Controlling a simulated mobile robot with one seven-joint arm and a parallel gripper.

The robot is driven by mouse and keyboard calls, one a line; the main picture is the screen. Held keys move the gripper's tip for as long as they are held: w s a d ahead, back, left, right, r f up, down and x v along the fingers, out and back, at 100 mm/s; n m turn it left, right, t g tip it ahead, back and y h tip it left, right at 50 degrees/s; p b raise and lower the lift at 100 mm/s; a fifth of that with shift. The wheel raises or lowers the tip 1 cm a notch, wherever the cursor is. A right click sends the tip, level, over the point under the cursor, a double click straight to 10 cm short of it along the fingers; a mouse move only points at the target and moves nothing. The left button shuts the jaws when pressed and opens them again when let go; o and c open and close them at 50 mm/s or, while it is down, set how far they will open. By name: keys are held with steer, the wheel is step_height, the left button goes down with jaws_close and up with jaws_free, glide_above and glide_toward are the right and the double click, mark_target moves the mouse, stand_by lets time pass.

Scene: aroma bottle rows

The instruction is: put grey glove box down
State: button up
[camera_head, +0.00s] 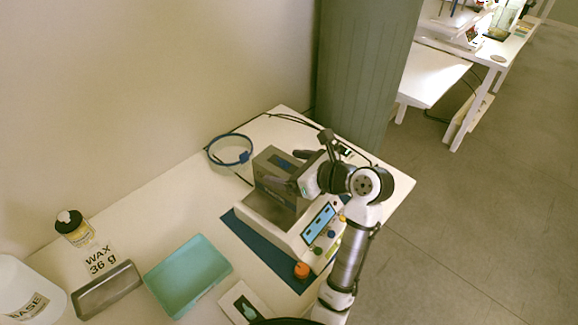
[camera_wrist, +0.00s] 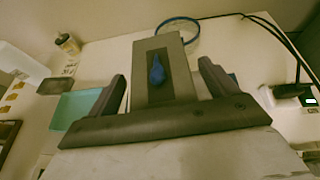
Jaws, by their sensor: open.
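The grey glove box (camera_head: 268,178) stands upright at the back of the white instrument (camera_head: 290,240), by its metal plate (camera_head: 268,210); whether it rests on the plate or behind it is hard to tell. A blue glove shows in its opening. In the wrist view the grey glove box (camera_wrist: 143,55) with the blue glove (camera_wrist: 157,70) lies between the spread fingers. My gripper (camera_head: 294,172) is open around the box, with a gap visible on each side in the wrist view (camera_wrist: 161,78). My arm comes from the right and hides part of the box.
The instrument stands on a blue mat (camera_head: 238,228). A blue ring of cable (camera_head: 230,162) lies behind left. A teal tray (camera_head: 188,275), metal tray (camera_head: 108,290), WAX card (camera_head: 100,259), small bottle (camera_head: 74,229) and BASE container (camera_head: 32,295) are at left. The table (camera_head: 165,215) has clear room mid-left.

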steer(key=shift+s+d+r, duration=0.15)
steer(key=shift+d+r, duration=0.1)
steer(key=shift+d, duration=0.05)
steer(key=v, duration=1.1)
steer(key=shift+s, duration=0.15)
steer(key=shift+d, duration=0.1)
